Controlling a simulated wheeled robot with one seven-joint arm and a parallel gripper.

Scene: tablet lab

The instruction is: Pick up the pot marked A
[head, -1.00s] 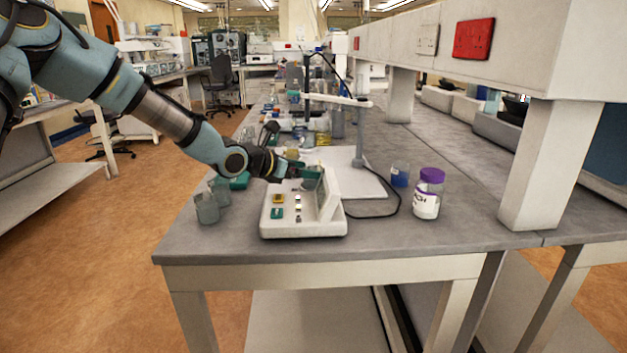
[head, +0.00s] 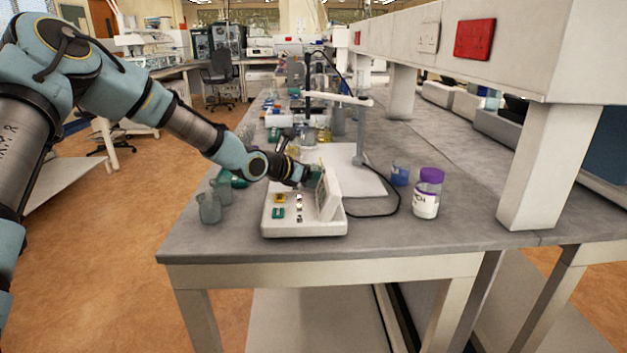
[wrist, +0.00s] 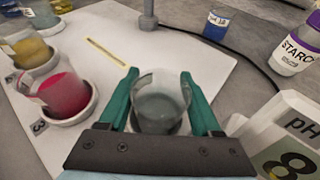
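In the wrist view, a clear glass pot (wrist: 161,104) with grey-green contents is between the two green fingers of my gripper (wrist: 160,88). One finger is on each side of it, close to the glass. I cannot tell whether they touch it. A pale round dish rim shows under or beside the pot; whether the pot rests there is unclear. No letter A is readable on it. In the head view my gripper (head: 301,174) is low over the bench, just behind the pH meter, and the pot is hidden there.
The pH meter (head: 290,223) stands close in front of my gripper. A red pot (wrist: 64,96) in a dish marked 3 and a yellow pot (wrist: 30,50) are to the left. A blue beaker (wrist: 216,25) and a purple-lidded starch jar (head: 427,195) are to the right.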

